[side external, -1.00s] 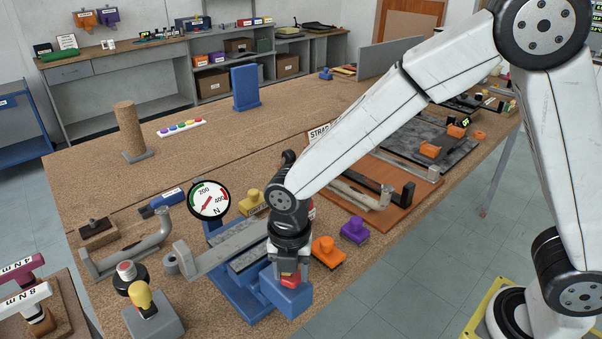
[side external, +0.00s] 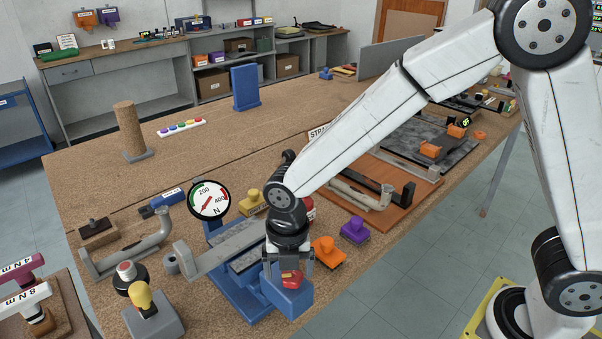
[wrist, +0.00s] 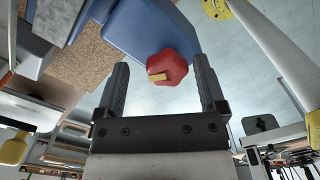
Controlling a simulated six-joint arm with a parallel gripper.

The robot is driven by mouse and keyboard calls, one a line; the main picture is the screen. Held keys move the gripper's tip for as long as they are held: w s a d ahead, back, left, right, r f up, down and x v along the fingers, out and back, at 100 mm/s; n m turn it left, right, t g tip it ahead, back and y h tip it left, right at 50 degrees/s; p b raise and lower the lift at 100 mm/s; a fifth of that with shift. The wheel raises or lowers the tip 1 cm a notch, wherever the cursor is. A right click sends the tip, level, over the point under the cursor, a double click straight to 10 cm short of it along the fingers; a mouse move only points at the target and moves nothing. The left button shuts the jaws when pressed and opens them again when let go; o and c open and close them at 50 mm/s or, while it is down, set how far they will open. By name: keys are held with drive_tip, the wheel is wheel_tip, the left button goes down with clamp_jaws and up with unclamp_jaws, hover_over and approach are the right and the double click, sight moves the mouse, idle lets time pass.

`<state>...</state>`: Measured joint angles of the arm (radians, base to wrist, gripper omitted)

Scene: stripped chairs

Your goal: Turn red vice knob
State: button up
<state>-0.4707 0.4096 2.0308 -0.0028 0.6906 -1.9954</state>
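The red vice knob (side external: 292,279) sits on the blue vice block (side external: 287,297) at the near end of the vice. In the wrist view the red knob (wrist: 169,67), with a small yellow mark on its face, lies just beyond and between my fingertips. My gripper (wrist: 161,75) is open, its two dark fingers spread to either side of the knob with visible gaps. In the side view my gripper (side external: 288,268) points down at the knob, and its fingers stand at both sides. I cannot tell how deep the fingers reach.
A round force gauge (side external: 209,200) stands over the vice. An orange knob block (side external: 327,251) and a purple one (side external: 355,229) lie to the right. A yellow-knobbed box (side external: 148,312) and grey bracket (side external: 130,247) are to the left. The table's front edge is close.

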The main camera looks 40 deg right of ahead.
sight(290, 272)
drive_tip(key=shift+s, duration=0.15)
drive_tip(key=shift+r, duration=3.9)
drive_tip(key=shift+d+f+m, duration=0.25)
drive_tip(key=shift+d+m, duration=0.55)
drive_tip(key=shift+m, duration=0.2)
drive_tip(key=s+d+f+m+t, duration=0.1)
drive_tip(key=s+d+f+m, duration=0.2)
drive_tip(key=d+m, duration=0.5)
drive_tip(key=s+d+f+m+t, duration=0.1)
drive_tip(key=s+d+m, duration=0.3)
drive_tip(key=m, duration=1.4)
drive_tip(key=shift+d+f, duration=0.9)
drive_tip(key=shift+d, duration=1.3)
